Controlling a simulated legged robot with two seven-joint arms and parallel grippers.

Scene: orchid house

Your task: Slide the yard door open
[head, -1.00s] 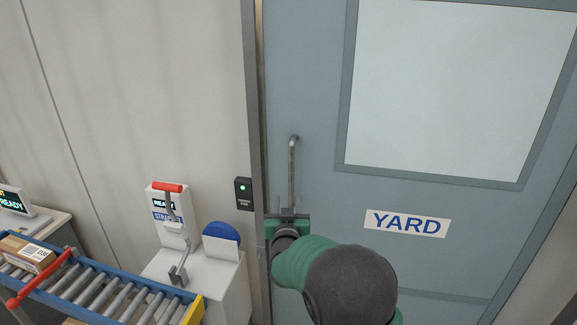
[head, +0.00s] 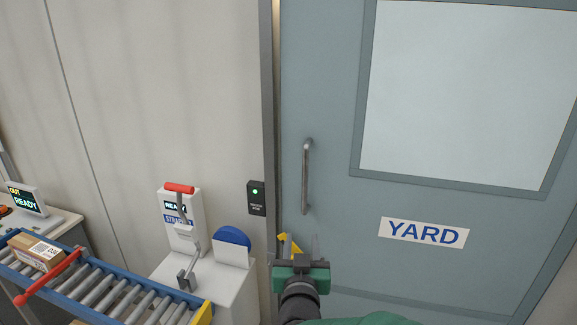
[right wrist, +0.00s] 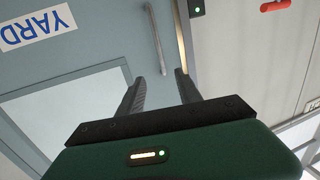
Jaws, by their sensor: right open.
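The grey-blue yard door (head: 325,90) fills the right half of the head view, with a pale window and a YARD sign (head: 424,232). Its left edge stands against the door frame; no clear gap shows. A vertical grey bar handle (head: 306,178) is near that edge. My right gripper (head: 300,240) is open and empty, just below the handle's lower end in the head view. In the right wrist view the handle (right wrist: 154,40) shows beyond the open fingers (right wrist: 160,75), in line with the space between them and not touching. My left gripper is not in view.
A black door box (head: 257,198) with a green light is on the wall left of the frame. At lower left stand a white strapping machine (head: 179,222) with a red lever and a roller conveyor (head: 105,300) carrying a carton (head: 37,251). A yellow piece shows behind my gripper.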

